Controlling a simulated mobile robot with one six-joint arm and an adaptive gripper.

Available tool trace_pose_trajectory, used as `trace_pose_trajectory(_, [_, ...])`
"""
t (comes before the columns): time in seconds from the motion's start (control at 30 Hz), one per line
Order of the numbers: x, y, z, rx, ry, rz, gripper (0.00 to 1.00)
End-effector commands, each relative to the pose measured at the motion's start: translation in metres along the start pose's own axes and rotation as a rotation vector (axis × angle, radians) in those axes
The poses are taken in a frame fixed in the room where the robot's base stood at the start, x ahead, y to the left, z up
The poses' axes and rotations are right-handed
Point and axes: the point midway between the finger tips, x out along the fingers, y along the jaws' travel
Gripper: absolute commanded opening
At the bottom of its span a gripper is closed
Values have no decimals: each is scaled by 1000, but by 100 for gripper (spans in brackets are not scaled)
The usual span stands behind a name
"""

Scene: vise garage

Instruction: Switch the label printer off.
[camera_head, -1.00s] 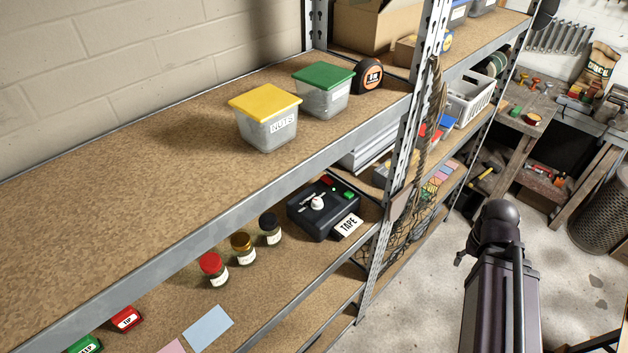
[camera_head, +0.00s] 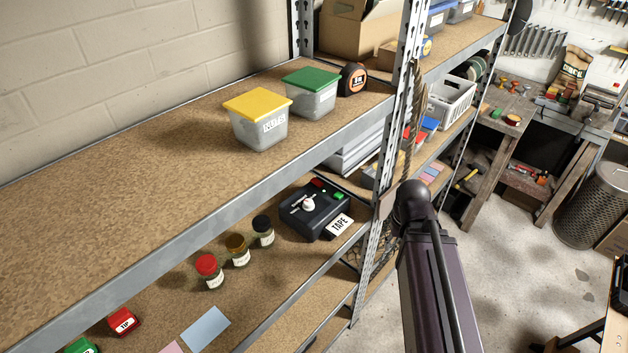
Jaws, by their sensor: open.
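The label printer (camera_head: 315,212) is a black box on the lower shelf, near the metal upright. Its top carries a white round knob (camera_head: 308,204), a light slider or lever beside it, a red part (camera_head: 318,183) and a green part (camera_head: 338,195). A white label reading TAPE (camera_head: 340,224) is at its front. I cannot read from here which part is a power switch or how it is set. My arm comes up from the bottom right, in front of the shelf and right of the printer. My gripper does not show.
The upper shelf (camera_head: 110,180) overhangs the printer's shelf and holds a yellow-lidded box (camera_head: 258,128) and a green-lidded box (camera_head: 311,102). Several small jars, one red-lidded (camera_head: 208,271), stand left of the printer. A metal upright (camera_head: 375,225) and a hanging rope (camera_head: 413,120) are to its right.

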Motion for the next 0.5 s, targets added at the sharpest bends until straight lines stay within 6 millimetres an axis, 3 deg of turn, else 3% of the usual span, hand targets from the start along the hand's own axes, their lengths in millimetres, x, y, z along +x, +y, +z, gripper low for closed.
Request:
trace_pose_trajectory(0.23, [0, 0, 0, 0, 0, 0, 57])
trace_pose_trajectory(0.33, [0, 0, -1, -2, 1, 0, 66])
trace_pose_trajectory(0.5, [-4, -9, -17, -50, 16, -14, 66])
